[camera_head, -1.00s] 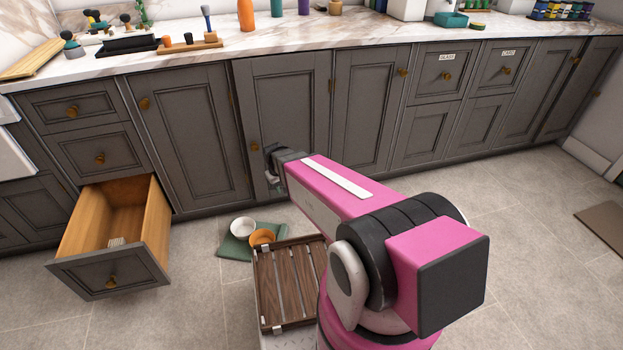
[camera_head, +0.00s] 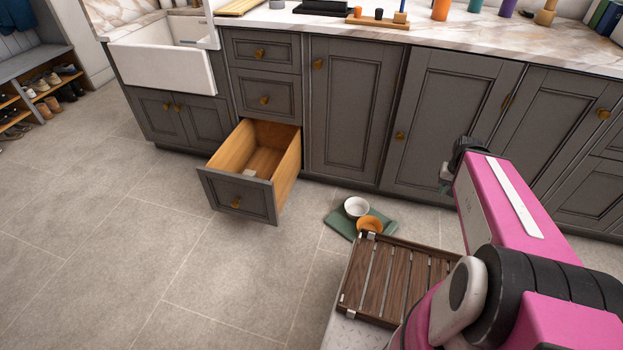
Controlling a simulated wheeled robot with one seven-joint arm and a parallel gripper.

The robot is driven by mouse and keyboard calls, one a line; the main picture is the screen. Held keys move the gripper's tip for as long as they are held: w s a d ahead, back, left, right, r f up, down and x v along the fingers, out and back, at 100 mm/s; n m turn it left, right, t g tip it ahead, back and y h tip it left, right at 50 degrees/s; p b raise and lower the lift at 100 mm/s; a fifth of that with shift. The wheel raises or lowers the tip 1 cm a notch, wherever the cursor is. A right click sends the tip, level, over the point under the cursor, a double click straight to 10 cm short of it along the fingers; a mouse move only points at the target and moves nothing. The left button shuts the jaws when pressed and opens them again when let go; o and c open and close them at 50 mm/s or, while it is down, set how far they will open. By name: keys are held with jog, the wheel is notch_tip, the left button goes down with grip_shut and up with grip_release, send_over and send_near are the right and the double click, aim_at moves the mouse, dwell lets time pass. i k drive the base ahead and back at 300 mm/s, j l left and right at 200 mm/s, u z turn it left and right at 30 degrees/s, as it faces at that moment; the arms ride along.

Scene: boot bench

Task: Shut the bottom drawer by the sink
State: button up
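The bottom drawer (camera_head: 237,197) is pulled well out from the grey cabinet, in the stack just right of the white sink (camera_head: 165,62). Its front is grey with a brass knob (camera_head: 236,204), and its wooden inside shows a small pale item (camera_head: 249,174). The two drawers above it are closed. My gripper (camera_head: 446,178) is at the end of my pink arm, well to the right of the drawer and apart from it. Its fingers are small, dark and partly hidden, so I cannot tell if they are open.
A green mat (camera_head: 342,222) with a white bowl (camera_head: 356,207) and an orange bowl (camera_head: 369,224) lies on the floor right of the drawer. A slatted wooden tray (camera_head: 392,280) is close in front of me. The tiled floor left and front of the drawer is clear.

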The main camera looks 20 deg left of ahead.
aim_at(267, 148)
jog(key=u, duration=2.1)
jog(key=i+l+u, duration=0.25)
jog(key=i+l, duration=0.1)
jog(key=i, duration=0.05)
